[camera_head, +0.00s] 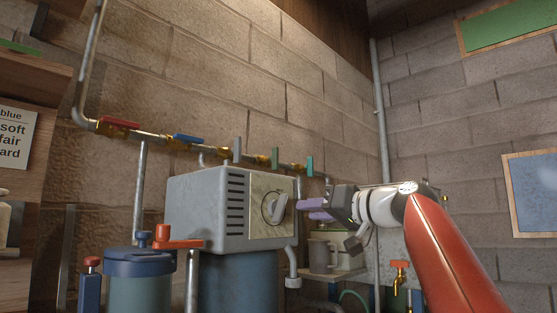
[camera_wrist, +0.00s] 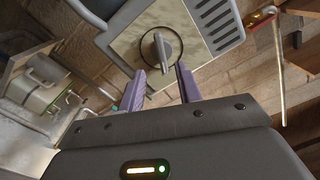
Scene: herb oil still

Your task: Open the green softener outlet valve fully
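I cannot tell from labels which is the softener outlet. My gripper (camera_head: 314,207) is open and empty, right of and below both handles, in front of the grey control box (camera_head: 207,208). In the wrist view, the fingers (camera_wrist: 160,70) are apart, with the box's round dial knob (camera_wrist: 160,50) beyond them. A small teal piece shows beside the left finger, too little to identify.
Along the pipe (camera_head: 150,135) are a red lever (camera_head: 118,123) and a blue lever (camera_head: 187,138), both lying along it, and an upright grey lever (camera_head: 237,148). An orange lever (camera_head: 180,238) stands in front.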

